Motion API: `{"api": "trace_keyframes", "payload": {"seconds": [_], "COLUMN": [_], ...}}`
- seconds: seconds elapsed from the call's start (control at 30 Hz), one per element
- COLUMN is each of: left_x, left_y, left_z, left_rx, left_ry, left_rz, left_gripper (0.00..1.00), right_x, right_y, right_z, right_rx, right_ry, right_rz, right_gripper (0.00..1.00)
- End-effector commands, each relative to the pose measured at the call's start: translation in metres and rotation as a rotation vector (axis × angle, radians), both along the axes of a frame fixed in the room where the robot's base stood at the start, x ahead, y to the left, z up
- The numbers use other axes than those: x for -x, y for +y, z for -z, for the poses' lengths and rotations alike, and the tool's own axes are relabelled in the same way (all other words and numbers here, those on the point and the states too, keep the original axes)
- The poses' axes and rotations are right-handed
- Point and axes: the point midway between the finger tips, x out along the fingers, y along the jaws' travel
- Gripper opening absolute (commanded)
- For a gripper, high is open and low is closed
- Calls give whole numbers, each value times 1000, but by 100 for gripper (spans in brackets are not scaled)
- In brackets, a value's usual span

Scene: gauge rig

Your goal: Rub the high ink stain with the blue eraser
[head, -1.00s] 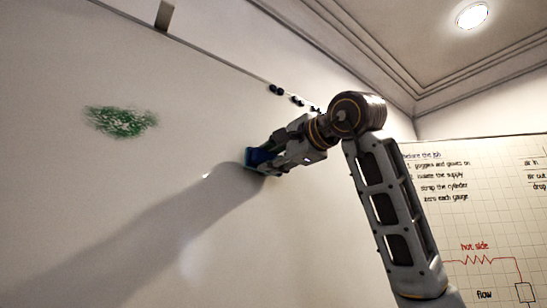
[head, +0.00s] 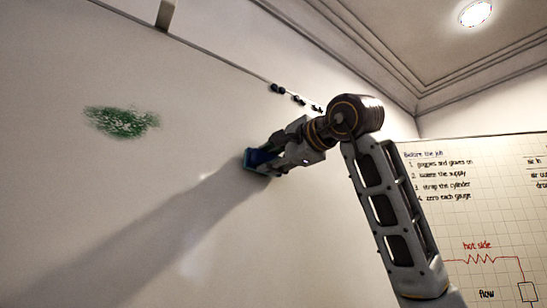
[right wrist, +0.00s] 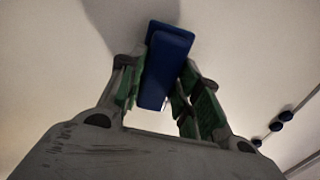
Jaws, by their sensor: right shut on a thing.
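The green ink stain (head: 121,122) is a rough smudge high on the left of the white board (head: 95,205) in the head view. My right gripper (head: 264,163) is shut on the blue eraser (head: 252,158), to the right of and a little lower than the stain. In the right wrist view the eraser (right wrist: 166,62) stands between the green-padded fingers of the gripper (right wrist: 163,92), its far end toward the board. I cannot tell whether it touches the board. The left gripper does not show.
Several dark round magnets (head: 298,99) sit along the board's top edge. A grey clip (head: 165,14) hangs on that edge at upper left. A gridded chart (head: 470,200) with writing stands at the right. The board between eraser and stain is clear.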

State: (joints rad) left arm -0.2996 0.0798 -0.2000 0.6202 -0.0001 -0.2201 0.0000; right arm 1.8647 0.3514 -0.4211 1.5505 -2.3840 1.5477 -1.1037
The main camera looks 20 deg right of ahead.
Motion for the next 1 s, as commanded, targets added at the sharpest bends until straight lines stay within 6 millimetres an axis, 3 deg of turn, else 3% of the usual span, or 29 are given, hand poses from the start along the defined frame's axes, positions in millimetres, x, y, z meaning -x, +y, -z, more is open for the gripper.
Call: {"api": "trace_keyframes", "payload": {"seconds": [1.0], "left_x": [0], "left_y": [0], "left_z": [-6], "left_rx": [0], "left_ry": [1], "left_rz": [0], "left_gripper": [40], "right_x": [-10], "right_y": [3], "right_z": [0], "right_rx": [-1], "right_ry": [0], "right_rz": [0], "right_gripper": [14]}}
